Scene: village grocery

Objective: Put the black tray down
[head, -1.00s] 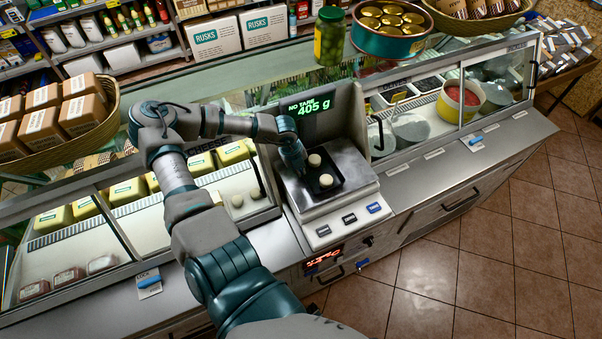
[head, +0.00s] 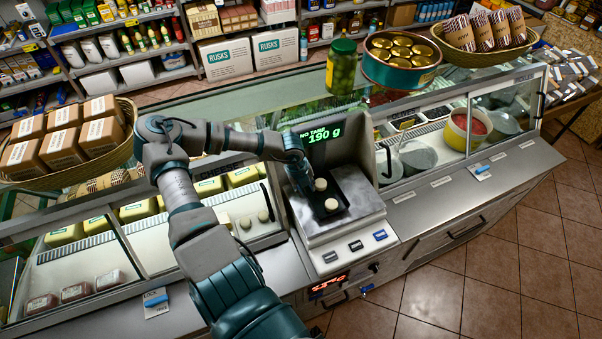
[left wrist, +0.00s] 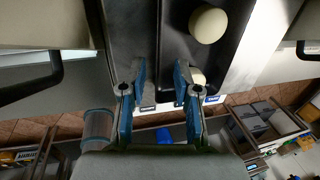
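The black tray (head: 345,187) lies on the metal plate of the scale (head: 318,232), with two pale round balls, one (head: 320,184) nearer the gripper and one (head: 331,205) nearer the front. My left gripper (head: 303,183) is at the tray's left edge. In the left wrist view the fingers of the left gripper (left wrist: 158,72) stand apart, one on each side of the edge of the tray (left wrist: 178,30). A gap shows between them, so it looks open. A ball (left wrist: 208,24) lies in the tray there. My right gripper is not in view.
The scale's display (head: 322,134) reads 190 g. Glass cases flank the scale, with cheese at left and tubs at right. A jar (head: 341,66) and a large tin (head: 400,72) stand on top behind. The right counter ledge (head: 470,180) is mostly clear.

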